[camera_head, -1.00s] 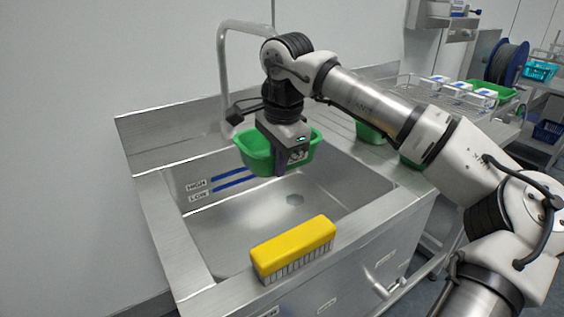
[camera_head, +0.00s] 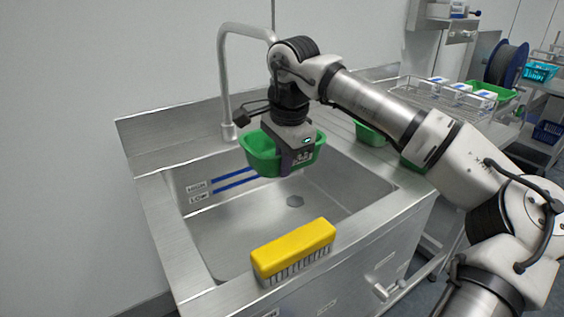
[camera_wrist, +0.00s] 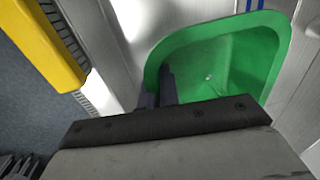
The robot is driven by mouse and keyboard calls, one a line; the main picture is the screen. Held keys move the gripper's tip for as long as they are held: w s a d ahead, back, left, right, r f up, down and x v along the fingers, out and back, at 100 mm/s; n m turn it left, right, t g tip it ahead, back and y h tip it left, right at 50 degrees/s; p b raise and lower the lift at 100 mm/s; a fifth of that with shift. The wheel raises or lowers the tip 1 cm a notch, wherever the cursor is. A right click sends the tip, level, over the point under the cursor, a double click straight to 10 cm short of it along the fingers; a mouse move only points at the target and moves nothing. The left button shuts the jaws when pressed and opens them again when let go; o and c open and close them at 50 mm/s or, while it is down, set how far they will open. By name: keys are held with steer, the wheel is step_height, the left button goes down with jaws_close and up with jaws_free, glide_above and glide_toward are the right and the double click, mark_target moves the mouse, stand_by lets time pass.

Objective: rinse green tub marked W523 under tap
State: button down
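My gripper (camera_head: 291,167) is shut on the near wall of a green tub (camera_head: 259,150) and holds it above the sink basin. In the wrist view, the fingers (camera_wrist: 159,87) straddle the rim of the tub (camera_wrist: 225,62). The tub looks empty inside except for a small pale spot. No W523 mark is legible. The grey tap (camera_head: 225,85) rises behind the sink (camera_head: 240,220). Its spout arches toward my wrist, and its outlet is hidden behind my arm. I see no water running.
A yellow brush (camera_head: 293,247) lies on the sink's front rim; it also shows in the wrist view (camera_wrist: 38,40). Other green tubs (camera_head: 371,134) stand on the drainboard to the right, partly hidden by my arm. A wire rack (camera_head: 440,95) with white boxes is beyond. The basin floor is clear.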

steer(key=shift+s+a, duration=0.1)
steer(key=shift+a, duration=0.05)
stand_by(0.5)
steer(key=shift+s+a, duration=0.2)
steer(key=shift+a, duration=0.1)
stand_by(0.6)
steer(key=shift+s+d+b, duration=0.4)
steer(key=shift+s+d, duration=0.95)
steer(key=shift+s, duration=0.55)
steer(key=shift+s+d+b, duration=0.4)
steer(key=shift+s+d, duration=1)
steer(key=shift+s, duration=0.55)
steer(key=shift+s+d+b, duration=0.4)
steer(key=shift+s+d, duration=0.95)
steer(key=shift+s, duration=0.55)
